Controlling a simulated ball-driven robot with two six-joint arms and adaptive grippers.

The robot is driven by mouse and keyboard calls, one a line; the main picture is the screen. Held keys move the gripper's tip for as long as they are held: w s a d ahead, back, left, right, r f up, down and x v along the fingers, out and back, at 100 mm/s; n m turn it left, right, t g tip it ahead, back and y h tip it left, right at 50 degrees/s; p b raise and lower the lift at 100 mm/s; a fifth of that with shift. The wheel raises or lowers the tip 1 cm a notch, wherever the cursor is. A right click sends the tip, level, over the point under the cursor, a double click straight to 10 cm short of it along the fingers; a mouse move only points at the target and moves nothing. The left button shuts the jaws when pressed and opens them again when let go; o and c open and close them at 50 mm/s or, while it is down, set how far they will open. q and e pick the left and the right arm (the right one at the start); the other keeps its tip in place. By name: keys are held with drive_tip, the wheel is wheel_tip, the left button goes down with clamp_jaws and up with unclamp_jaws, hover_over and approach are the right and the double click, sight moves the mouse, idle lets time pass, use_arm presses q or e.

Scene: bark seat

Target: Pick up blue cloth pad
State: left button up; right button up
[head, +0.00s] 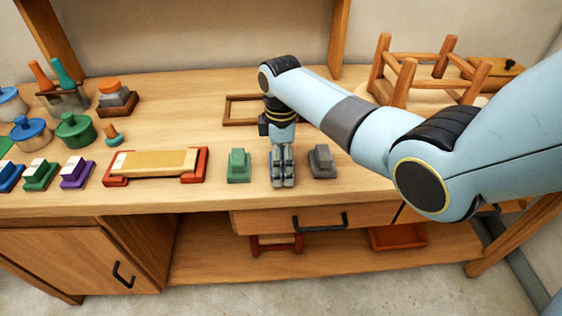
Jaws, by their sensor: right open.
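My right gripper (283,182) points down at the front part of the bench, between a green pad-like block (238,166) on its left and a grey one (322,161) on its right. Its fingers look apart and hold nothing that I can make out. No blue cloth pad shows clearly; anything directly beneath the fingers is hidden by them. A blue block with a whitish top (9,177) lies at the far left edge, well away from the gripper. My left gripper is not in view.
A tan block in a red-ended holder (155,164) lies left of the green block. A wooden frame (240,110) lies behind my gripper. An upturned stool (412,72) stands at the back right. Pots, including a green one (76,131), crowd the left. A drawer (320,218) sits below the front edge.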

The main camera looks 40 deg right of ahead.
sight(283, 155)
drive_tip(key=c, duration=1.2)
drive_tip(key=shift+o, duration=0.2)
drive_tip(key=shift+r, duration=0.1)
drive_tip(key=r, duration=0.4)
drive_tip(key=shift+s+d+r, duration=0.15)
drive_tip(key=shift+s, duration=0.15)
drive_tip(key=s+d+r, duration=0.3)
drive_tip(key=s+r, duration=0.3)
drive_tip(key=s, duration=0.4)
drive_tip(key=shift+s+d+r, duration=0.25)
drive_tip(key=shift+d+r, duration=0.05)
drive_tip(key=shift+d, duration=0.05)
